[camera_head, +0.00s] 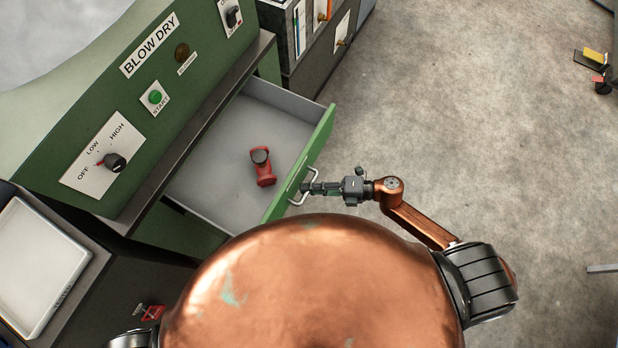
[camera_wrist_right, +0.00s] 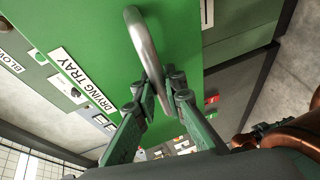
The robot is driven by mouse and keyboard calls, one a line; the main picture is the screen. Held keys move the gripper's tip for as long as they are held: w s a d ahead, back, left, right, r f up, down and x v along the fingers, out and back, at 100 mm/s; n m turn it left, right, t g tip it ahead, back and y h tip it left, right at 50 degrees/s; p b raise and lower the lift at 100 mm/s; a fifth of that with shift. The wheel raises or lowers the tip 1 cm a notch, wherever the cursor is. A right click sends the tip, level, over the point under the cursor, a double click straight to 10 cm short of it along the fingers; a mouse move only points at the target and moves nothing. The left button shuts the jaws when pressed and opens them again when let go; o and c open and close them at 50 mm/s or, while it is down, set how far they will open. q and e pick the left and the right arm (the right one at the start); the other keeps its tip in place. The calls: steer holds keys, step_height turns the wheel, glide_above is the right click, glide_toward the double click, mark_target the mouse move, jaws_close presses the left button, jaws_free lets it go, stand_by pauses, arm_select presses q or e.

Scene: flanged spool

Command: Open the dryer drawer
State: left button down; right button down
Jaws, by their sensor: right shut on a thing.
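The dryer drawer (camera_head: 232,150) is pulled out from the green dryer cabinet (camera_head: 150,80), with its grey inside showing. The green drawer front (camera_head: 318,150) carries a metal bar handle (camera_head: 303,188). My right gripper (camera_head: 308,187) is at this handle and shut on it. In the right wrist view the fingers (camera_wrist_right: 160,88) close around the lower part of the handle (camera_wrist_right: 143,45), beside the "DRYING TRAY" label (camera_wrist_right: 84,80). My left gripper is not in view.
A white tray (camera_head: 88,262) stands at the lower left. Dark cabinets (camera_head: 320,45) stand behind the drawer's far side. A yellow and black item (camera_head: 592,58) lies on the floor at the upper right. The floor (camera_head: 480,120) right of the drawer is clear.

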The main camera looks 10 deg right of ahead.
steer(key=c, duration=2)
jaws_free()
steer(key=shift+o, duration=0.2)
steer(key=shift+d, duration=0.1)
steer(key=v, duration=1.2)
